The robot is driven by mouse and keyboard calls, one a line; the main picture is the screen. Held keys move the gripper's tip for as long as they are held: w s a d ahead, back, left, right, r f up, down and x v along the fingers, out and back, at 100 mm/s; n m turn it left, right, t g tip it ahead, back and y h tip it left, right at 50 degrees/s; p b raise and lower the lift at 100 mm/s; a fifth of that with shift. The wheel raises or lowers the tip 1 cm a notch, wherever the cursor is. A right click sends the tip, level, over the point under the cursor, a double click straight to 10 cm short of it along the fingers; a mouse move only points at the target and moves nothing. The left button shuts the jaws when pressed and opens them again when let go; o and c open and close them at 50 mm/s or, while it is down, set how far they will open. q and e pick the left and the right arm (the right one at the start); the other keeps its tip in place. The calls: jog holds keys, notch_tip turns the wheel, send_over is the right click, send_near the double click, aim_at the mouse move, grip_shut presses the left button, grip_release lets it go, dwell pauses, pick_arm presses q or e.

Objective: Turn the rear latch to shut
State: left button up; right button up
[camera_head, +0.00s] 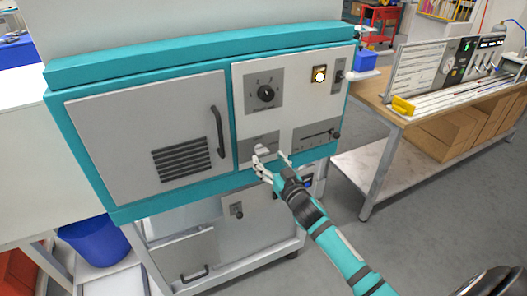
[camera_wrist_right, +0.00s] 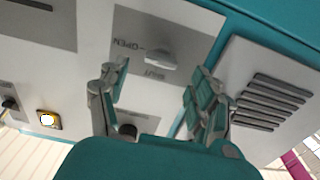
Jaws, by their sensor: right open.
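The latch (camera_head: 265,150) is a pale handle on a grey plate in the lower part of the machine's right panel. My right gripper (camera_head: 270,159) is just in front of the latch plate. In the right wrist view my right gripper (camera_wrist_right: 151,78) is open, its fingers apart on either side of the handle with nothing between them. I cannot tell whether a finger touches the panel. My left gripper is not in view.
The panel also has a black rotary dial (camera_head: 265,93), a lit button (camera_head: 319,74) and a slider (camera_head: 320,136). Left of it is a vented door (camera_head: 150,135) with a black handle. A lower cabinet has a small knob (camera_head: 236,210). A workbench (camera_head: 430,110) stands at the right.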

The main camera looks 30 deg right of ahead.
aim_at(263, 154)
jog(key=shift+w, duration=2.25)
jog(key=c, duration=1.2)
